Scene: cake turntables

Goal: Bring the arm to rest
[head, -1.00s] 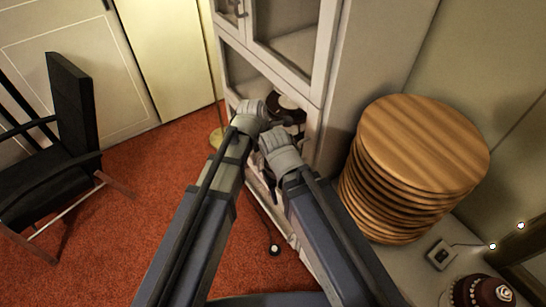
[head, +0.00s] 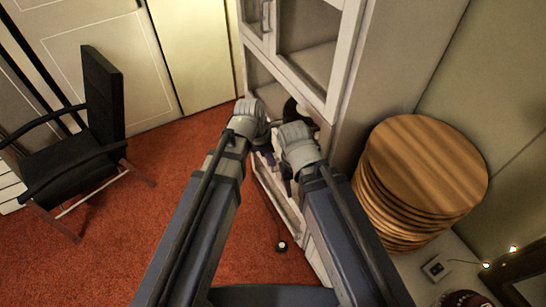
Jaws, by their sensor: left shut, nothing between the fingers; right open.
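My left gripper (head: 264,141) is the higher one, in front of the open lower part of a pale cabinet (head: 352,75). It is shut with nothing in it; its fingers are small and partly hidden by its wrist. My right gripper (head: 287,178) is just below and to the right of it, beside the cabinet's lower front. It is open and empty. Both arms reach forward from the bottom of the view, close together. A dark round thing (head: 293,110) shows inside the cabinet behind the grippers, partly hidden.
A stack of round wooden boards (head: 425,165) stands right of the cabinet on a pale counter, with a small switch box (head: 436,268) near it. A dark cake (head: 467,298) is cut off at the bottom edge. A black chair (head: 75,150) stands left on open red carpet (head: 130,245).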

